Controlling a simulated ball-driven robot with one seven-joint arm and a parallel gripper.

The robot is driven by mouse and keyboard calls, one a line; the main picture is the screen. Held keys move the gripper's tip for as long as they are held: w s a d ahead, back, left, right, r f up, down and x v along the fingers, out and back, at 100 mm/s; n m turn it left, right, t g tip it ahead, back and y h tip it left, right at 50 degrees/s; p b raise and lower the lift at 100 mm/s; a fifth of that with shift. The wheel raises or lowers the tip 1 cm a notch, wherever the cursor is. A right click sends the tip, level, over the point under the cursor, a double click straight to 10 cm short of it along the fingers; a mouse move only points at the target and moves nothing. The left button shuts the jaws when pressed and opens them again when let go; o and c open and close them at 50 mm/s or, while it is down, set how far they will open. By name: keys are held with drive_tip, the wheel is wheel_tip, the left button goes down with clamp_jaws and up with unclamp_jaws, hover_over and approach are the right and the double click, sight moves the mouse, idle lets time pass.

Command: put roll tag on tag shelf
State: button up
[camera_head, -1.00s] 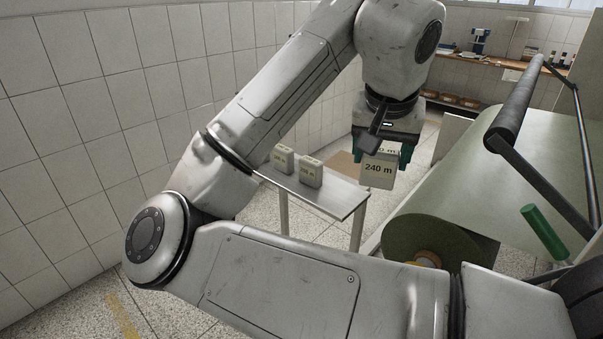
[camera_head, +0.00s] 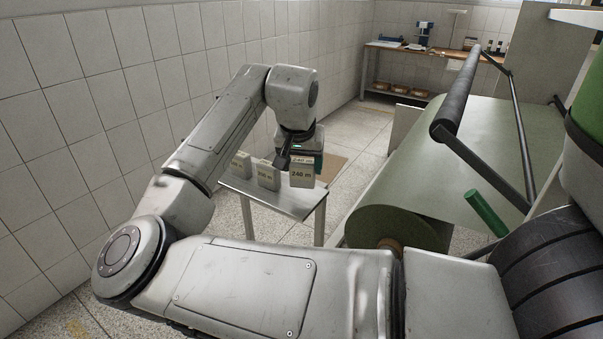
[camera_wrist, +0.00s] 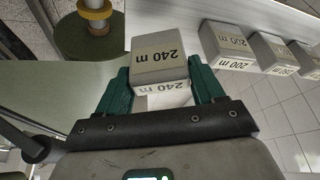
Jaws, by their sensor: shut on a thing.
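A box-shaped roll tag marked "240 m" (camera_head: 301,177) is held in my gripper (camera_head: 304,158). In the wrist view the same tag sits between the green fingers of my gripper (camera_wrist: 161,84), which are shut on its sides. The tag shelf (camera_head: 285,203) is a narrow pale table beside the tiled wall. The held tag is over its right part, to the right of the standing tags. I cannot tell whether the held tag touches the shelf top.
A workbench (camera_head: 378,46) stands at the back.

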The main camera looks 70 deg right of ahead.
sight(301, 175)
drive_tip(key=shift+w+d+f+p, duration=0.15)
drive_tip(key=shift+f+p, duration=0.2)
drive_tip(key=shift+f, duration=1.3)
drive_tip(key=shift+f, duration=0.2)
drive_tip(key=o, duration=1)
drive_tip(key=shift+r, duration=0.1)
drive_tip(key=b+v, duration=0.1)
drive_tip(key=v, duration=1.1)
drive_tip(key=shift+r, duration=0.15)
